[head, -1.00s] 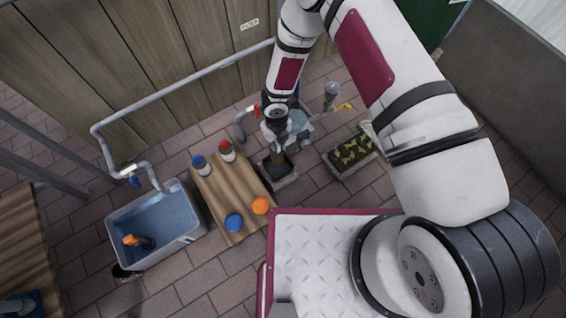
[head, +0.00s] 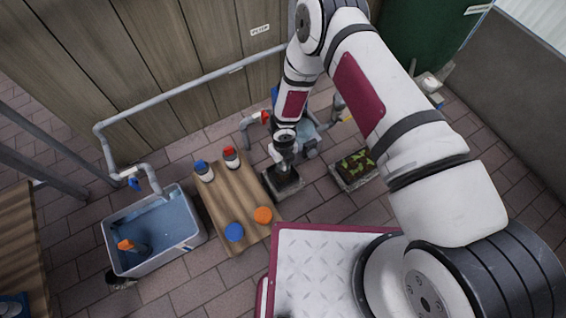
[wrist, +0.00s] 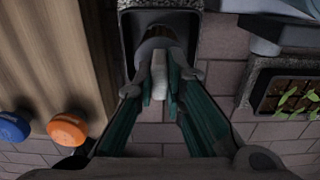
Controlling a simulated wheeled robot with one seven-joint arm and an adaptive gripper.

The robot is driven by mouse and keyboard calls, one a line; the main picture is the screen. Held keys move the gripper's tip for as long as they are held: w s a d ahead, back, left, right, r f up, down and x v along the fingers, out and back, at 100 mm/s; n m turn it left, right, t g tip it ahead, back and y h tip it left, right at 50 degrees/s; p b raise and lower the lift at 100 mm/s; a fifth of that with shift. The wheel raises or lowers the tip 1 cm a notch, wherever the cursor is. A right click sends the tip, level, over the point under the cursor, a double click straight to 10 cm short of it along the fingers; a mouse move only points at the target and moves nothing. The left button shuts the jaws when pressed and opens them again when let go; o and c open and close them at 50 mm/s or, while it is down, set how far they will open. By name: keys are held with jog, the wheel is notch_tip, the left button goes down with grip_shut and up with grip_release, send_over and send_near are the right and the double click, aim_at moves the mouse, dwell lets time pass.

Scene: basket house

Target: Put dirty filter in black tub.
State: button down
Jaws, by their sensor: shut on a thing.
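My gripper (wrist: 160,88) is shut on the dirty filter (wrist: 155,40), a dark brownish round piece with a pale grey part between the fingers. The black tub (wrist: 133,55), with a speckled grey rim and dark inside, lies at the top of the wrist view. In the head view the tub (head: 289,188) stands on the paving under my gripper (head: 286,162). The filter's far end overlaps the tub's dark opening. I cannot tell how deep it reaches or whether it touches the bottom.
A wooden table (head: 225,180) with jars and blue and orange lids stands left of the tub. A water-filled grey basin (head: 190,243) is further left. A planter (head: 341,179) with green plants is to the right. Pipes and a blue-grey pump unit (head: 306,129) stand behind.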

jog(key=c, duration=1.7)
grip_release()
jog(key=shift+o, duration=0.2)
jog(key=shift+r, duration=0.1)
notch_tip(320, 180, up, 12)
jog(key=p, duration=0.4)
jog(key=shift+p, duration=0.4)
jog(key=shift+w+r, duration=0.1)
